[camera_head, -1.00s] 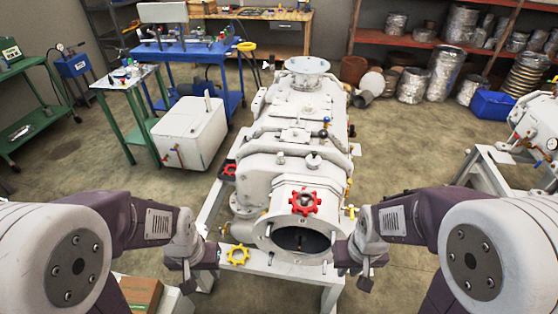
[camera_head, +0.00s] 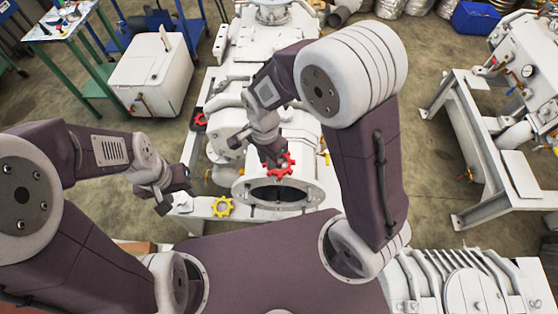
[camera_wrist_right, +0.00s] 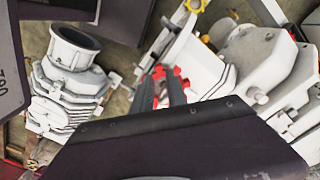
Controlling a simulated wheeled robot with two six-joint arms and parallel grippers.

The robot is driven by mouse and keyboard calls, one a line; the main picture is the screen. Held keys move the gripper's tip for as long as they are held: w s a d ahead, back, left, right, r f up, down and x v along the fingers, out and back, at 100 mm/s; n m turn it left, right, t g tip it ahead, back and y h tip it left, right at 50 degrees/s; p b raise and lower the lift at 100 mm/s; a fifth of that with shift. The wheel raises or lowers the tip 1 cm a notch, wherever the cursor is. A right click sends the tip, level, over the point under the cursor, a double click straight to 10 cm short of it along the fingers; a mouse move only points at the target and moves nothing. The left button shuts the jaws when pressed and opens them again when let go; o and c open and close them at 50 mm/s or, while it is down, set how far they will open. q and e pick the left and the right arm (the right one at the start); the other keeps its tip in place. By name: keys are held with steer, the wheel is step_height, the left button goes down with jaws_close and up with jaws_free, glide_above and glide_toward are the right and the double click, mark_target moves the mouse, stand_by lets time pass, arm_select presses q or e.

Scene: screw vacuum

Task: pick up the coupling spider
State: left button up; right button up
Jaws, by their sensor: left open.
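A red star-shaped coupling spider (camera_head: 285,168) is at the upper rim of the round opening (camera_head: 275,195) at the near end of the white machine. A yellow star-shaped spider (camera_head: 222,207) lies on the white frame left of that opening. My right gripper (camera_head: 272,158) reaches down to the red spider and partly covers it. In the right wrist view the red spider (camera_wrist_right: 172,78) shows at the fingertips. I cannot tell whether the fingers are closed on it. My left gripper (camera_head: 178,190) is open and empty, left of the yellow spider.
The white machine body (camera_head: 225,125) stands behind the opening. Another white machine on a stand (camera_head: 490,150) is at the right. A finned white unit (camera_head: 460,285) is at the lower right. A white box (camera_head: 150,75) stands at the upper left. Open floor lies between the stands.

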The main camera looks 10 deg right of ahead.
mark_target(269, 172)
steer(key=shift+s+f, duration=0.15)
steer(key=shift+f, duration=0.7)
steer(key=f, duration=0.4)
steer(key=shift+d, duration=0.2)
steer(key=shift+w+f, duration=0.2)
steer(key=shift+f, duration=0.05)
steer(key=shift+s, duration=0.1)
jaws_close()
